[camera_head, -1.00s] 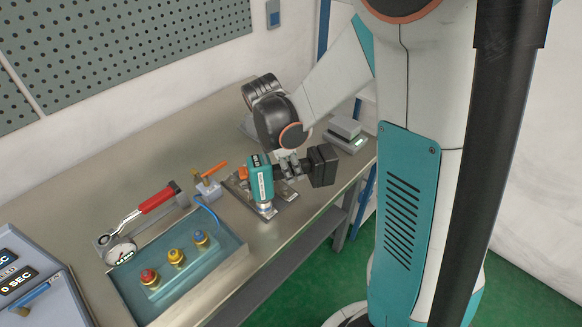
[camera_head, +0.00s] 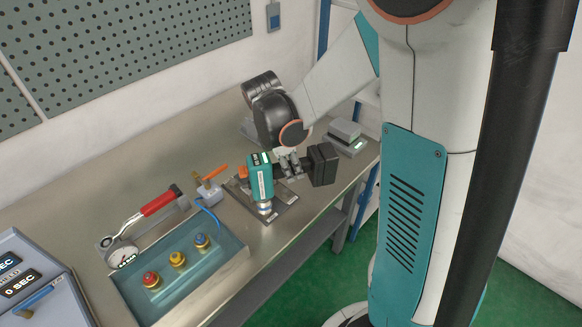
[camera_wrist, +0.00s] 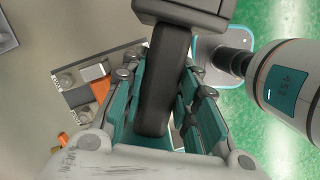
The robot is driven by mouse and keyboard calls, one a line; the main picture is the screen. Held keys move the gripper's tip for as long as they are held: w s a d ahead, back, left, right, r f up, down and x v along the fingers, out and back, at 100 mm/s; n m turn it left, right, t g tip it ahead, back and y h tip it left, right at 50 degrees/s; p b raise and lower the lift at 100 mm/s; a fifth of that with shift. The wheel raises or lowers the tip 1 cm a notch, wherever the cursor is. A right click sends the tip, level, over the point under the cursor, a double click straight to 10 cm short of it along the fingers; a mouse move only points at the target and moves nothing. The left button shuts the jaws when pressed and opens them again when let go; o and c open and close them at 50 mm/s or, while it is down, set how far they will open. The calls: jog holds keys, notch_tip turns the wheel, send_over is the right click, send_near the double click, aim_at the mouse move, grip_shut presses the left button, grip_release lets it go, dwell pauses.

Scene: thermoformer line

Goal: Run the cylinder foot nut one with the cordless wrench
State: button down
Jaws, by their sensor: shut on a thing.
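The cordless wrench (camera_head: 260,178) has a teal body, a silver nose and a black battery block. My gripper (camera_head: 288,166) is shut on its black handle (camera_wrist: 165,80). The wrench stands nose down over a metal plate (camera_head: 284,208) near the bench's front edge. Bolt heads or nuts (camera_wrist: 66,80) show on metal blocks at the left. I cannot tell which is the cylinder foot nut one, or whether the nose touches a nut.
A blue tray (camera_head: 238,257) with red, yellow and blue-topped fittings lies left of the wrench. A red-handled tool (camera_head: 160,202), a gauge (camera_head: 123,255) and an orange-levered valve (camera_head: 210,188) are close by. A grey box (camera_head: 344,131) stands at the bench's right end.

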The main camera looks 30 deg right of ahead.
jog(key=shift+r+p, duration=1.55)
jog(key=shift+r, duration=0.9)
jog(key=shift+r+p, duration=1.7)
jog(key=shift+r, duration=0.8)
